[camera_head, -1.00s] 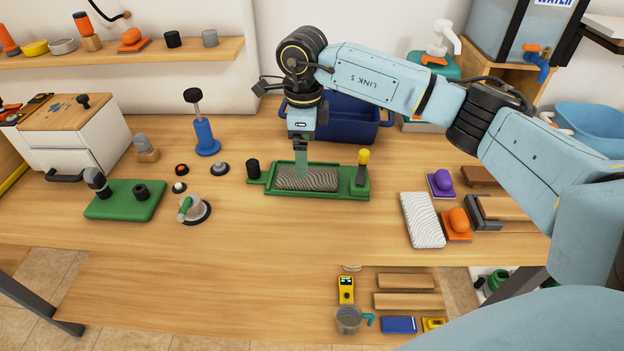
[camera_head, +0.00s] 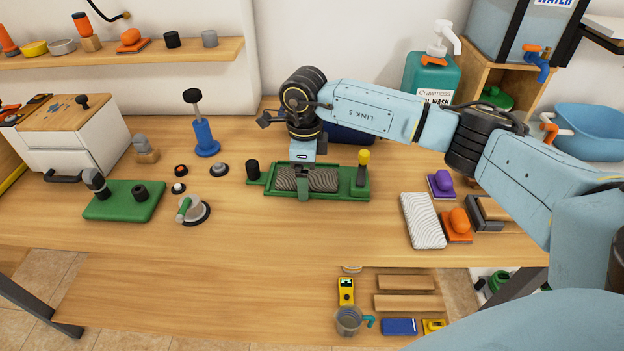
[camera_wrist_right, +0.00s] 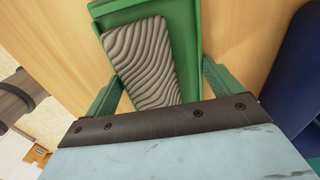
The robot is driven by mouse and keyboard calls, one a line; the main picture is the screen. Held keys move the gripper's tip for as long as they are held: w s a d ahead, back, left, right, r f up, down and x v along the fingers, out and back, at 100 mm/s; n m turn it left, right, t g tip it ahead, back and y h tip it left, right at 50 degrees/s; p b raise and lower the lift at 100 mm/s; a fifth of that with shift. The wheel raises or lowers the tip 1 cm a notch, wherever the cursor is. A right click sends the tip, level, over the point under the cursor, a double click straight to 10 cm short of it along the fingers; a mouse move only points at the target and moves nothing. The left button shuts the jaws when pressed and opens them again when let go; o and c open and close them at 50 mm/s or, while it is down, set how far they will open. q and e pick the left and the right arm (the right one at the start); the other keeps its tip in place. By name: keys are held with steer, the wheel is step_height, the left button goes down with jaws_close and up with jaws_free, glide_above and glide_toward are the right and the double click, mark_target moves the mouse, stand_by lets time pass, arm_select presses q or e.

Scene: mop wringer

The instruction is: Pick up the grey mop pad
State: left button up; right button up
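The grey mop pad (camera_head: 325,180), ribbed with wavy lines, lies flat in the green tray (camera_head: 352,193) in the middle of the table. In the right wrist view the pad (camera_wrist_right: 145,62) shows between the two green fingers. My right gripper (camera_head: 303,182) is low over the tray, open, with its fingers apart on either side of the pad. Part of the pad is hidden by the near finger in the head view and by the gripper body in the wrist view. I cannot tell whether the fingers touch the pad or tray. My left gripper is not in view.
A black knob (camera_head: 253,169) and a yellow-topped post (camera_head: 363,167) stand at the tray's ends. A dark blue basin (camera_head: 350,134) is behind it. A white wavy pad (camera_head: 422,220) lies to the right. The table in front of the tray is clear.

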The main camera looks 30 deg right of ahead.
steer(key=c, duration=0.4)
